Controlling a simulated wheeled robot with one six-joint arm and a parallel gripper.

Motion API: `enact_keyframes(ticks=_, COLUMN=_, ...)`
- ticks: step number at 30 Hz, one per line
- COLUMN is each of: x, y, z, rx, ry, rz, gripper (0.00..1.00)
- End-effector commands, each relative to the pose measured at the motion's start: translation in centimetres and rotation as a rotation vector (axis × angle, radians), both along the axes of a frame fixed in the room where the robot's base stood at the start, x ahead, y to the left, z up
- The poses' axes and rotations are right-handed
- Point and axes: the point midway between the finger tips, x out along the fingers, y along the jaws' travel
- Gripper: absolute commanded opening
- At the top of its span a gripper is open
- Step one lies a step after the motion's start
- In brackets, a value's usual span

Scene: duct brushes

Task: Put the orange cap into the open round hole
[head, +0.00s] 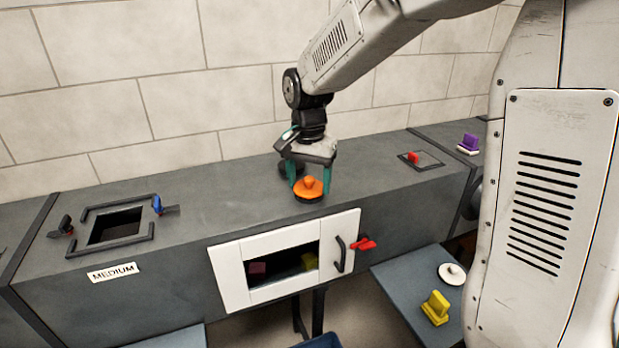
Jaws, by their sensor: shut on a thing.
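The orange cap (309,187) is a round disc with a knob on top, near the middle of the grey duct's top. My gripper (310,184) points down with its teal fingers on either side of the cap, shut on it. The cap looks level, at or just above the duct surface; I cannot tell whether it touches. A dark round shape (288,168), seemingly the open round hole, shows just behind and left of the cap, partly hidden by my gripper.
The grey duct (230,203) has a square opening (115,226) at left with a blue latch (158,205). A white-framed front window (232,280) has a red handle (363,244). A purple brush (468,143) stands far right. A yellow brush (436,308) and white disc (452,273) lie on a low shelf.

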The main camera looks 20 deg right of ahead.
Motion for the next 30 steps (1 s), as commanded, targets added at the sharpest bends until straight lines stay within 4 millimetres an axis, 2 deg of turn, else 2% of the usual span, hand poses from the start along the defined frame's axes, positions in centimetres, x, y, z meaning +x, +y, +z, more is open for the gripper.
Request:
enact_keyframes(ticks=8, x=0.0, y=0.0, z=0.0, rx=0.000, ry=0.000, rz=0.000, gripper=0.44)
enact_keyframes(ticks=9, x=0.0, y=0.0, z=0.0, rx=0.000, ry=0.000, rz=0.000, gripper=0.73)
enact_keyframes(ticks=11, x=0.0, y=0.0, z=0.0, rx=0.000, ry=0.000, rz=0.000, gripper=0.90)
enact_keyframes(ticks=19, x=0.0, y=0.0, z=0.1, rx=0.000, ry=0.000, rz=0.000, gripper=0.91)
enact_keyframes(ticks=22, x=0.0, y=0.0, z=0.6, rx=0.000, ry=0.000, rz=0.000, gripper=0.91)
enact_keyframes(ticks=30, x=0.1, y=0.0, z=5.1, rx=0.001, ry=-0.004, rz=0.000, gripper=0.91)
